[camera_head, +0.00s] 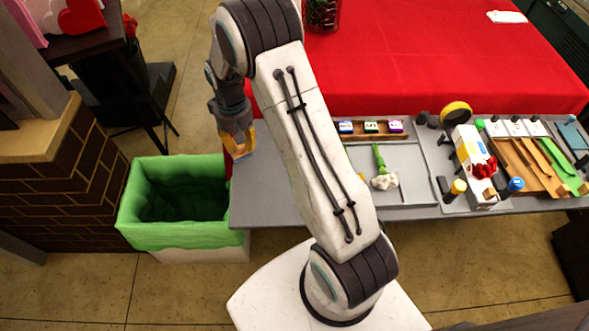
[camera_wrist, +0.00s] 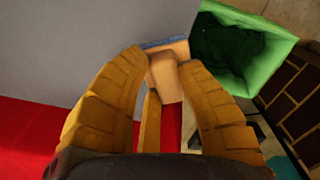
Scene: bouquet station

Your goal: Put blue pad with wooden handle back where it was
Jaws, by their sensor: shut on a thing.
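My gripper (camera_head: 239,148) is above the left end of the grey table (camera_head: 262,192) in the head view, beside the green-lined bin. Only a thin blue edge of the pad (camera_wrist: 166,43) shows beyond the handle, near the grey tabletop's edge. The fingers hide part of the handle. I cannot tell whether the pad touches the table.
The green-lined bin (camera_head: 131,218) stands at the table's left end. A tray (camera_head: 408,160) with a flower and the tool area with a white box (camera_head: 471,150) lie to the right. A red-covered table (camera_head: 440,60) is behind. The grey tabletop's left part looks clear.

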